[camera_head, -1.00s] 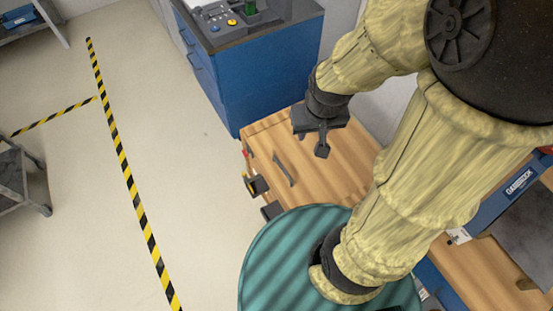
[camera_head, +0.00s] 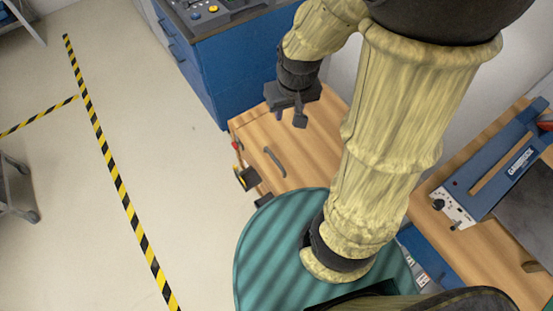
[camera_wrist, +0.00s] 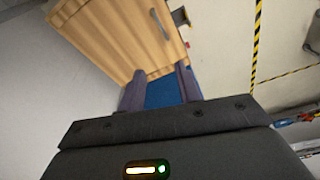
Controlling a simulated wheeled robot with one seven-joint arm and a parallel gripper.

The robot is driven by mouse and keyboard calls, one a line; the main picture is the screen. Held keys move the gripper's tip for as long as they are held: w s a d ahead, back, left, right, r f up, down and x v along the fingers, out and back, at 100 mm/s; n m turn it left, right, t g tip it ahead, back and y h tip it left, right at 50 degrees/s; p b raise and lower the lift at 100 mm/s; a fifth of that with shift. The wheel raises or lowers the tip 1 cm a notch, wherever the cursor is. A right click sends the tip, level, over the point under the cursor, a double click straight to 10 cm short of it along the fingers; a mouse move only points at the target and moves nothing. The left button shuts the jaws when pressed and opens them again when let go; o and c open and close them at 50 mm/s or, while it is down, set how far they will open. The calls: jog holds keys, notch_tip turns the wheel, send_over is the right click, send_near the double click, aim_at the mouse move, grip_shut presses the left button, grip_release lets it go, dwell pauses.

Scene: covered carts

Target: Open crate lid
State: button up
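The wooden crate (camera_head: 315,158) stands below and in front of my arm, its light wood lid shut. A dark curved handle (camera_head: 275,162) is fixed to it near the left side. In the wrist view the wooden crate (camera_wrist: 112,38) fills the upper left, with its handle (camera_wrist: 159,23) near the top. My gripper (camera_head: 288,108) hangs over the far part of the crate in the head view, apart from the handle. In the wrist view the fingers of my gripper (camera_wrist: 160,72) are spread with nothing between them. My arm and a teal round part hide the crate's near right side.
A blue cabinet (camera_head: 215,62) stands just behind the crate. A wooden bench (camera_head: 478,240) with a blue machine (camera_head: 505,160) is at the right. Black-and-yellow tape (camera_head: 112,165) crosses the open floor at the left. A grey cart (camera_head: 18,190) shows at the left edge.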

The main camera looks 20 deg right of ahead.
aim_at(275, 159)
jog(key=w+d+f+n+g+b, duration=0.1)
jog(key=w+f+b, duration=0.3)
jog(key=f, duration=0.5)
jog(key=w+d+f+n+g+y+b, duration=0.1)
jog(key=w+f+b, duration=0.3)
jog(key=f+b, duration=0.4)
jog(key=w+d+f+n+b, duration=0.1)
jog(key=w+f+b, duration=0.3)
jog(key=f, duration=0.6)
jog(key=b, duration=0.2)
jog(key=shift+w+d+g+y+b, duration=0.25)
jog(key=shift+w+g+y+b, duration=0.05)
jog(key=shift+g+y+b, duration=0.1)
jog(key=a+f+b, duration=0.1)
jog(key=f, duration=0.4)
jog(key=a+f+b, duration=0.1)
jog(key=f, duration=0.5)
jog(key=s+a+f+b, duration=0.1)
jog(key=f+b, duration=0.1)
jog(key=f, duration=0.4)
jog(key=shift+a, duration=0.15)
grip_shut()
